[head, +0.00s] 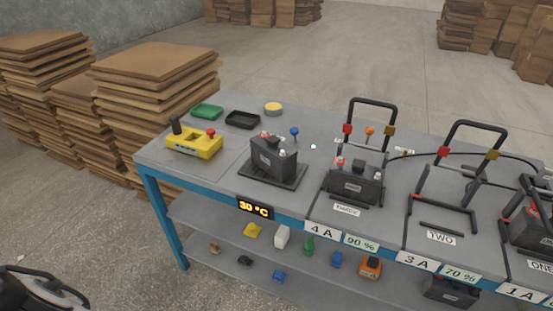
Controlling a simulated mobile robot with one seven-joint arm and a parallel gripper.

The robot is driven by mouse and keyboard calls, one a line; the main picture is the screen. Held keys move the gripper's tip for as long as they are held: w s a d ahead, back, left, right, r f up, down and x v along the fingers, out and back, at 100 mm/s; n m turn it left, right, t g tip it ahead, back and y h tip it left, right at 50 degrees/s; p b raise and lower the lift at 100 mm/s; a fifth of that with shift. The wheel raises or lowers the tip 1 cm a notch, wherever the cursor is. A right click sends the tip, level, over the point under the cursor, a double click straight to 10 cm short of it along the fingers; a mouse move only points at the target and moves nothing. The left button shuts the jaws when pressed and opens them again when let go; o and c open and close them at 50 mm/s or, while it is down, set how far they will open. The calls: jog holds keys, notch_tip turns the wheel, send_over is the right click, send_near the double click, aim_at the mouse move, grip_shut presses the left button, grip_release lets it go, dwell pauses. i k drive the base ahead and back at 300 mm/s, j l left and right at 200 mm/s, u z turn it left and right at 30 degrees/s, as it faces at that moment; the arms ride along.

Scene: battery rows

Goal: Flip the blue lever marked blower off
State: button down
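A small blue lever (294,131) with a round knob stands toward the back of the grey workbench (225,157). It is behind and slightly right of a dark battery (273,158) on a black base. The knob is up on a short stem; its base is partly hidden by the battery. No blower marking can be read here. A tiny pale green-white spot (313,147) shows to its right. My gripper is not in view; a black and white part at the lower left corner appears to be mine.
A yellow device (194,144) with a red knob, a green tray (207,112), a black tray (242,120) and a yellow disc (273,109) occupy the left end. Black frames (372,102), an orange knob (369,131) and batteries stand to the right. Stacked boards (153,75) flank the bench.

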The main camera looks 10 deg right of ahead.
aim_at(294, 130)
jog(key=i+l+u, duration=0.1)
jog(key=i+l, duration=0.35)
jog(key=i+l+u, duration=0.1)
jog(key=i+l, duration=0.35)
jog(key=l, duration=0.3)
